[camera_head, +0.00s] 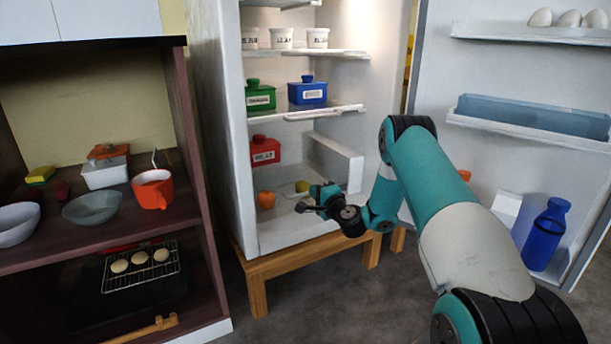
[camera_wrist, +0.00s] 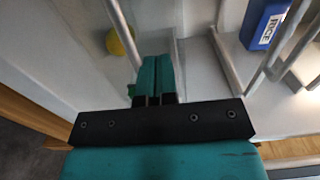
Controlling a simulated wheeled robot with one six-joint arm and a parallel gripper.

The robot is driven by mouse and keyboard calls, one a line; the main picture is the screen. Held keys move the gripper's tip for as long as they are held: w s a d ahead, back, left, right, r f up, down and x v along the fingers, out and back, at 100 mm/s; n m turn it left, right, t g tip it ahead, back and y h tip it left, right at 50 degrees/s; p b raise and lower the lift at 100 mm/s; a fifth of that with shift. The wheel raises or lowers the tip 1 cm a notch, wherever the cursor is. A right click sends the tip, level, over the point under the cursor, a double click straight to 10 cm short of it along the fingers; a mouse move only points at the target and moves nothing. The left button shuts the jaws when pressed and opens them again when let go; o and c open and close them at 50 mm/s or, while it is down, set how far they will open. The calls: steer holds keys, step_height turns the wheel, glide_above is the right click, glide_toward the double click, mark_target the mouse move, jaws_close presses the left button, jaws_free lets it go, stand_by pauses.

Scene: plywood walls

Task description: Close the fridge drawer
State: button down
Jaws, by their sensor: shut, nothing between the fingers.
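The white fridge (camera_head: 222,130) stands with its door (camera_head: 500,90) swung wide open to the right. Low inside it, a pale drawer (camera_head: 335,160) shows a raised white panel at the right. An orange fruit (camera_head: 266,200) and a yellow fruit (camera_head: 302,186) lie at the bottom. My gripper (camera_head: 308,207) is shut and empty at the front of this lower space, just below the yellow fruit in the picture. In the wrist view, the closed fingers (camera_wrist: 155,75) point toward clear panels, with the yellow fruit (camera_wrist: 120,40) at their left. Whether they touch the drawer I cannot tell.
A red box (camera_head: 264,150) sits low inside; green (camera_head: 260,95) and blue (camera_head: 307,91) boxes stand on a shelf above. A blue bottle (camera_head: 546,232) stands in the door. A cabinet (camera_head: 200,185) with bowls is at left.

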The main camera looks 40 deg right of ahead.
mark_target(302, 179)
steer(key=w, duration=0.2)
steer(key=w+b, duration=0.1)
steer(key=w, duration=0.1)
steer(key=w+d, duration=0.1)
steer(key=w, duration=0.2)
steer(key=shift+f+b, duration=0.1)
steer(key=shift+b, duration=0.25)
